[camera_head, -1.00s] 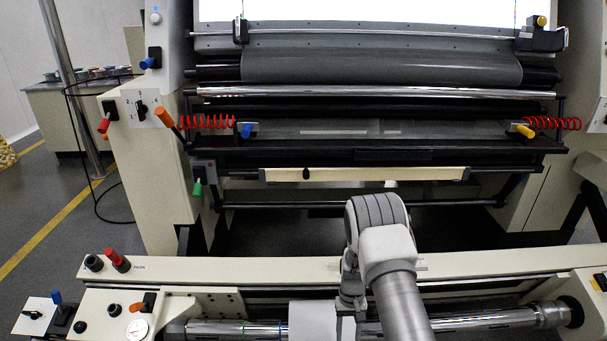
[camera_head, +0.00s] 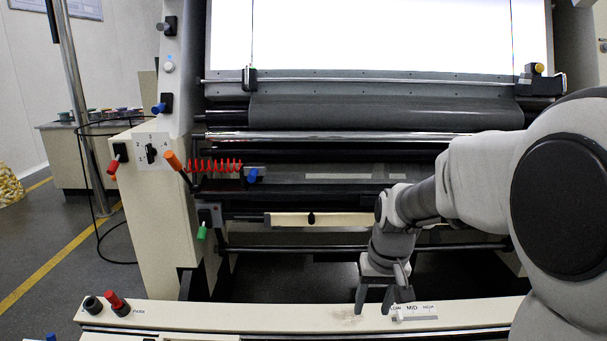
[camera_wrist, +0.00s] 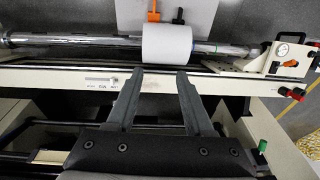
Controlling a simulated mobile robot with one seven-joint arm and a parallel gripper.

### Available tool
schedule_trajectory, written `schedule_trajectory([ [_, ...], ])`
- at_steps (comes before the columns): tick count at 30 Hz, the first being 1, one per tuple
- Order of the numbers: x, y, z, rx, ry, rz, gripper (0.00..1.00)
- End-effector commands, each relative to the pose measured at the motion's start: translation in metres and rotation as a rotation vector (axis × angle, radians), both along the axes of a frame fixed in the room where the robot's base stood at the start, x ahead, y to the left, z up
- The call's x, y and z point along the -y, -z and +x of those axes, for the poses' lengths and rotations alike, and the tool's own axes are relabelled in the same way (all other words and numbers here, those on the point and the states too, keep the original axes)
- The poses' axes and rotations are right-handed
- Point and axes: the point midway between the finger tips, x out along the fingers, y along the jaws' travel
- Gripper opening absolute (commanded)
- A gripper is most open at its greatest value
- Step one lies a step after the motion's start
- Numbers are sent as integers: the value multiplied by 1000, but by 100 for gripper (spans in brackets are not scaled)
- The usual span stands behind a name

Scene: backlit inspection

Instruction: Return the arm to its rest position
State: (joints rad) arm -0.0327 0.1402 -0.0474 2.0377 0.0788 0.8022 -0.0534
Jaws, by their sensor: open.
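My gripper (camera_head: 374,301) shows in the head view at lower right of centre, pointing down over the cream front beam (camera_head: 240,313). Its two fingers are apart with nothing between them. In the wrist view my gripper (camera_wrist: 157,73) is open and empty, its fingertips over the edge of the same beam. The fingertips lie close to a white roll (camera_wrist: 167,46) on a chrome shaft, apart from it in the picture. I cannot tell whether a fingertip touches the beam. My arm fills the right side of the head view and hides part of the machine.
The machine carries a bright backlit panel (camera_head: 390,35), a grey web roll (camera_head: 385,111) and a red coiled cable (camera_head: 214,166). A small scale labelled MID (camera_head: 414,311) sits beside my gripper. Red and black knobs (camera_head: 113,300) stand on the beam's left. Open floor lies at left.

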Motion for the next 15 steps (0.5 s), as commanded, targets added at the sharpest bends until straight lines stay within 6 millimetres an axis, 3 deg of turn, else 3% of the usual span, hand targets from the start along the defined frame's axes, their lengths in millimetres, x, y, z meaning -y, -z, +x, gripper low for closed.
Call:
schedule_trajectory([
  [1, 0, -15, -11, 26, -1, 0, 52],
  [6, 1, -51, -49, 92, -4, -6, 52],
  [15, 3, -89, -122, 209, -3, -22, 52],
])
